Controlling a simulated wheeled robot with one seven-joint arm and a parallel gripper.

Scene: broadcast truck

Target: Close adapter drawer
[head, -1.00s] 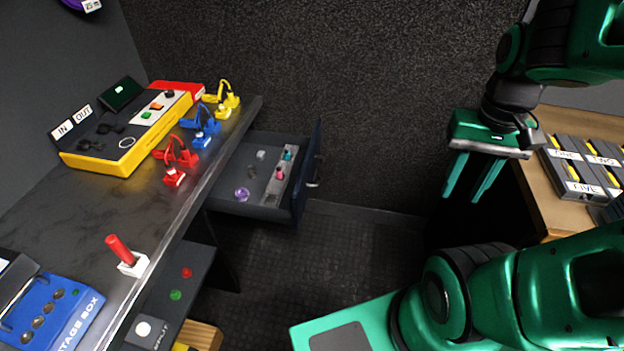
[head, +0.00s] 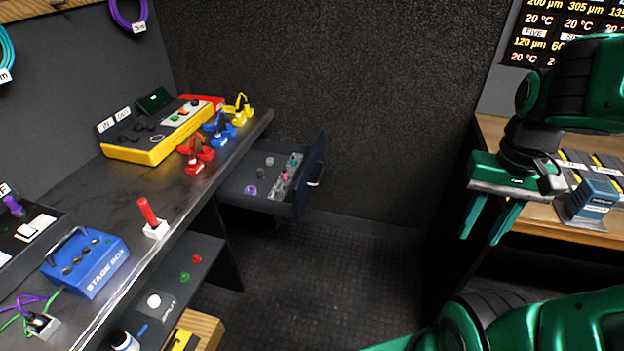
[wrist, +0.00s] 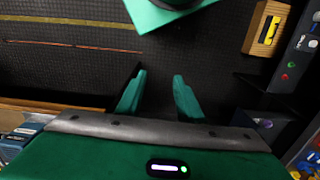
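The adapter drawer (head: 250,203) is pulled out from under the far end of the dark desk in the head view. Its dark front panel (head: 310,178) faces right and carries a small pale handle (head: 314,184). Small adapters and a purple ring lie inside it. My gripper (head: 484,238) is at the right, well apart from the drawer, with its green fingers pointing down and spread. In the wrist view my gripper (wrist: 158,95) is open, with only dark floor between the fingers.
The desk (head: 120,213) runs along the left, with a yellow control box (head: 158,142), a blue stage box (head: 85,263) and a red-handled switch (head: 152,220). A lower shelf (head: 195,262) sits beneath it. A wooden bench (head: 560,224) is at the right. The floor (head: 330,270) between is clear.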

